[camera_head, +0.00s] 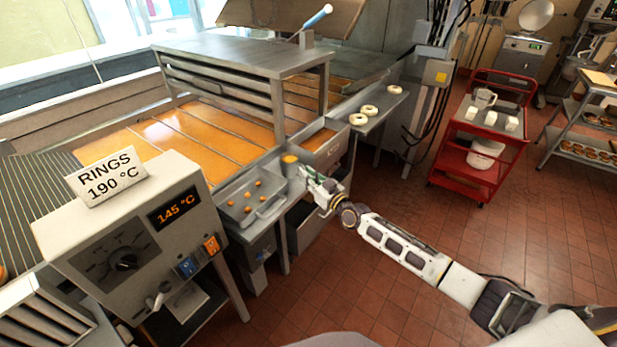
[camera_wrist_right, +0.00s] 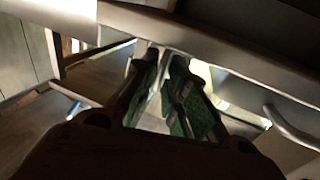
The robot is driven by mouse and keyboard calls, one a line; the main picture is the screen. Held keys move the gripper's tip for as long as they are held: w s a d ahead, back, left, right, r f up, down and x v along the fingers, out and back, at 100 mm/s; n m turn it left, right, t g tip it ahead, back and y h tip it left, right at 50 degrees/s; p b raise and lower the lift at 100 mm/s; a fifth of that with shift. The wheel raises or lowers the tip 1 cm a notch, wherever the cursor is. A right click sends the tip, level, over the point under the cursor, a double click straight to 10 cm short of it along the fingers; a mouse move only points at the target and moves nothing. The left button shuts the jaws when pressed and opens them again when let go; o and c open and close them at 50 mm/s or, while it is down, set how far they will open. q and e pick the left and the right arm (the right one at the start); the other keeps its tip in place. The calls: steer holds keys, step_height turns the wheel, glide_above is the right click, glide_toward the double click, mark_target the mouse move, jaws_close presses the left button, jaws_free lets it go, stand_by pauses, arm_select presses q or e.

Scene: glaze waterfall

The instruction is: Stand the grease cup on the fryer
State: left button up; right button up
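A small metal cup with orange-brown contents (camera_head: 289,165), which looks like the grease cup, is upright at the near right corner of the fryer (camera_head: 186,133). The fryer holds wide amber oil. My right gripper (camera_head: 305,175) is just right of the cup, close to it; whether they touch cannot be told. In the right wrist view its green-padded fingers (camera_wrist_right: 163,62) lean inward with a narrow gap between the tips. I cannot make out the cup there, and the view is dark. My left gripper is not in view.
A tray with small brown pieces (camera_head: 252,200) hangs at the fryer's near side. A control box (camera_head: 130,235) reads 145 °C, with a RINGS 190 °C sign on top. A metal rack (camera_head: 240,58) stands over the oil. A red cart (camera_head: 478,150) stands right; open tiled floor lies between.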

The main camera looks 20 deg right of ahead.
steer(key=shift+o, duration=1)
steer(key=shift+r, duration=0.2)
steer(key=v, duration=1.2)
stand_by(0.8)
